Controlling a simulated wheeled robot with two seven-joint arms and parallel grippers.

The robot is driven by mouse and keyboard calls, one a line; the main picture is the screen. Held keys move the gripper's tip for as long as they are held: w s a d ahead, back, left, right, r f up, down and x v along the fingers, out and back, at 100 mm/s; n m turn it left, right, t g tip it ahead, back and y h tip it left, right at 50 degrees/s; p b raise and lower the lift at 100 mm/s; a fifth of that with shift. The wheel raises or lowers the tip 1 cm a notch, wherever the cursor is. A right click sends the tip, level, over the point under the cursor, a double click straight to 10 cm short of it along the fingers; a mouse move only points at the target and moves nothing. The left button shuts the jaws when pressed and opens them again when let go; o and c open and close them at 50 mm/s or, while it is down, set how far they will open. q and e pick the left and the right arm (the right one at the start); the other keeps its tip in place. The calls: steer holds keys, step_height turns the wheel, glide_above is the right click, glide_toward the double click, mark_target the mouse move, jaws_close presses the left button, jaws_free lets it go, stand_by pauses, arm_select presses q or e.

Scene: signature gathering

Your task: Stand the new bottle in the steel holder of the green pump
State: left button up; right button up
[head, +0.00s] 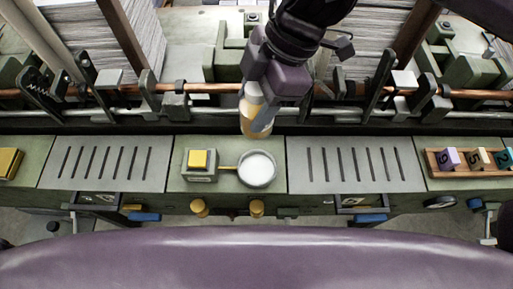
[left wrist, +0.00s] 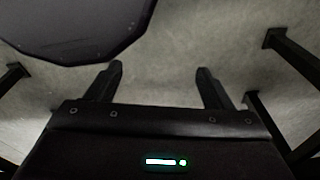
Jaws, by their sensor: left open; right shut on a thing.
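My right gripper (head: 262,112) is shut on a tan bottle (head: 249,122) in the head view. Its fingers hide part of the bottle, which points downward, slightly tilted in the picture. The round steel holder (head: 243,179) sits on the green panel in front of it, with a white round inside. The bottle shows just behind the holder and apart from it; its height above the panel is hard to tell. The green pump (head: 201,174) with a yellow button is left of the holder, joined by a thin brass pipe. My left gripper (left wrist: 160,84) is open and empty in the left wrist view.
Slotted grey plates (head: 105,163) and (head: 355,165) flank the pump panel. A wooden tray (head: 436,172) with coloured numbered blocks is at right. A copper rod (head: 215,88) and clamps run behind, before paper stacks (head: 90,40). Bare floor (left wrist: 190,40) lies beneath my left gripper.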

steer(key=f, duration=0.3)
steer(key=s+f, duration=0.1)
steer(key=f, duration=0.2)
steer(key=shift+s+a+f+p, duration=0.1)
steer(key=shift+s+f+p, duration=0.05)
steer(key=shift+f+p, duration=0.2)
steer(key=f, duration=0.3)
steer(key=f+p, duration=0.1)
steer(key=f, duration=0.7)
steer(key=shift+w+f+p, duration=0.1)
steer(key=shift+w+p, duration=0.2)
steer(key=shift+w, duration=0.05)
arm_select(q)
steer(key=s+r, duration=0.2)
steer(key=s, duration=0.1)
steer(key=shift+s+a+r, duration=0.1)
steer(key=shift+s, duration=0.15)
arm_select(e)
steer(key=shift+f, duration=0.15)
steer(key=shift+f, duration=0.2)
steer(key=o, duration=1)
arm_select(q)
steer(key=shift+w, duration=0.1)
